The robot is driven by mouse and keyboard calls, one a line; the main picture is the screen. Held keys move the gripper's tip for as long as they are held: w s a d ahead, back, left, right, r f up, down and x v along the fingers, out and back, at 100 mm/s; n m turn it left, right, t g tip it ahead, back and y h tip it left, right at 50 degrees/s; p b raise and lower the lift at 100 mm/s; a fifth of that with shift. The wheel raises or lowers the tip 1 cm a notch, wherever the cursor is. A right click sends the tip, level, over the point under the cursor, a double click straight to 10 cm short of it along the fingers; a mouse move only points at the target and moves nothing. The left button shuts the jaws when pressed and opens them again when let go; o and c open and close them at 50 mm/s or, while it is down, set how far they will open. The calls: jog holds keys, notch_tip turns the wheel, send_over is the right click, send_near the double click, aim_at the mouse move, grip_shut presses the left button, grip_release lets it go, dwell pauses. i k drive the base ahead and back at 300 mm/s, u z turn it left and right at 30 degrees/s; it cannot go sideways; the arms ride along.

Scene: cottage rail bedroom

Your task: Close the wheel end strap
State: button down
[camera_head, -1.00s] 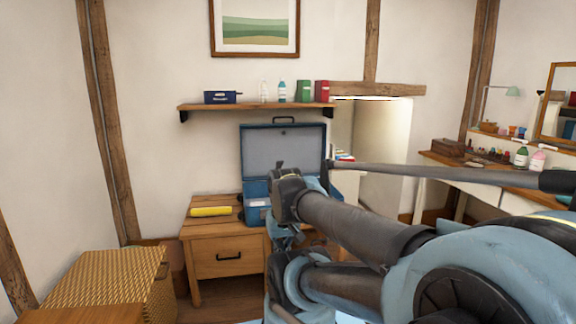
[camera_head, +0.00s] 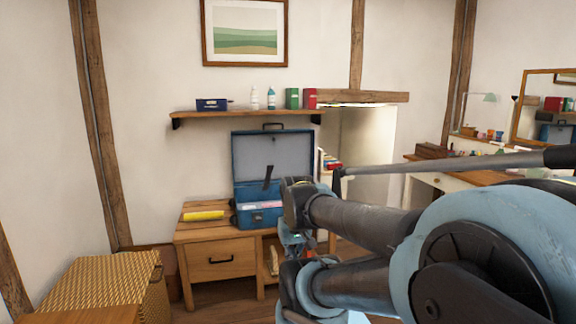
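A blue case (camera_head: 259,218) stands on a wooden cabinet with its lid (camera_head: 290,152) raised and leaning back. Papers or other pale contents show inside. A narrow dark strip (camera_head: 267,178) stands up, slightly tilted, in front of the lid's inner face. It may be a strap of the case, but I cannot tell which one. No wheels can be made out. My arm comes in from the right, and its dark joint covers the case's right end. I cannot make out the fingers of my gripper; they are hidden behind the arm or out of sight.
The cabinet (camera_head: 219,257) also bears a yellow roll (camera_head: 203,215) left of the case. A wall shelf (camera_head: 246,112) with bottles and boxes hangs above. A wicker chest (camera_head: 105,279) stands at front left. A white dressing table (camera_head: 449,180) stands at the right.

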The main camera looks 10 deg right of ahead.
aim_at(269, 169)
jog(key=z, duration=0.3)
jog(key=i, duration=1.5)
jog(key=u, duration=0.3)
